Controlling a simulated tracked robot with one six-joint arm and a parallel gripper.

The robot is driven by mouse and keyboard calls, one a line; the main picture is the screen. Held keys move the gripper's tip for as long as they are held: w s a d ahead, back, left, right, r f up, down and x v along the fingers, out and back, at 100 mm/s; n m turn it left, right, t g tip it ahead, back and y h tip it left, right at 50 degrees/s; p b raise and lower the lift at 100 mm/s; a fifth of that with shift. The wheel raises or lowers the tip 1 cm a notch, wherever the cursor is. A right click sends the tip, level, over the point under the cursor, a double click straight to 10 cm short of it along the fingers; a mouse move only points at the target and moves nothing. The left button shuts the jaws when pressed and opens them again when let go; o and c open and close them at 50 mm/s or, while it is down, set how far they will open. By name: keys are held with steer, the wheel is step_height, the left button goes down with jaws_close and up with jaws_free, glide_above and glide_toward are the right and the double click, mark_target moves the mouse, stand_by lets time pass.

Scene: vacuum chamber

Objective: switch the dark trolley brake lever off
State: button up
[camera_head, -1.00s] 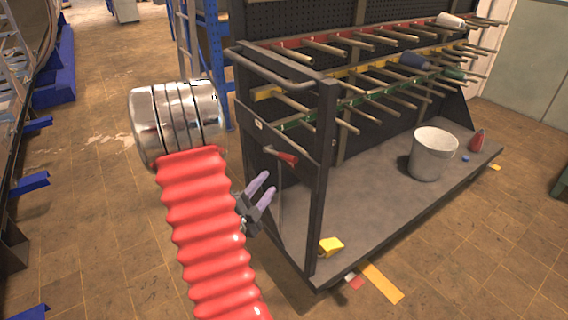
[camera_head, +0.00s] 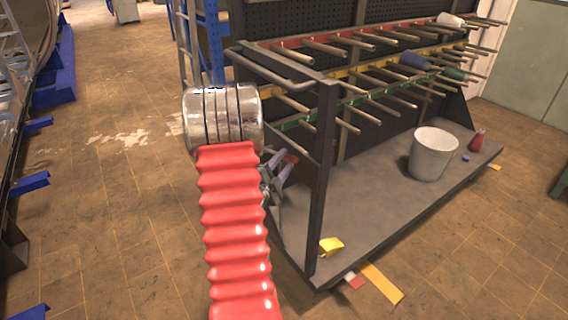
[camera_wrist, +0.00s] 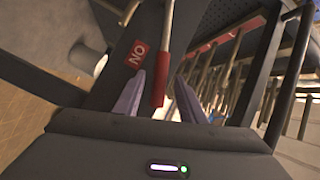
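The dark trolley (camera_head: 322,180) stands right of my arm in the head view. Its brake lever has a red handle (camera_wrist: 160,78) on a thin metal rod, and part of the handle shows in the head view (camera_head: 291,158). A red label (camera_wrist: 137,54) on the dark panel reads ON, upside down in the wrist view, beside the handle. My gripper (camera_wrist: 158,102), with purple fingers, is open; it also shows beside the trolley's end frame in the head view (camera_head: 277,170). The handle lies between the fingers, with a gap visible on each side. My arm hides the lever's lower part in the head view.
The trolley carries rows of pegs (camera_head: 365,95), a white bucket (camera_head: 433,155), a red cone-like item (camera_head: 477,141) and a yellow block (camera_head: 331,246) on its deck. A blue rack (camera_head: 210,45) stands behind.

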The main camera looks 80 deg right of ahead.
steer(key=shift+d, duration=0.15)
jaws_close()
stand_by(0.4)
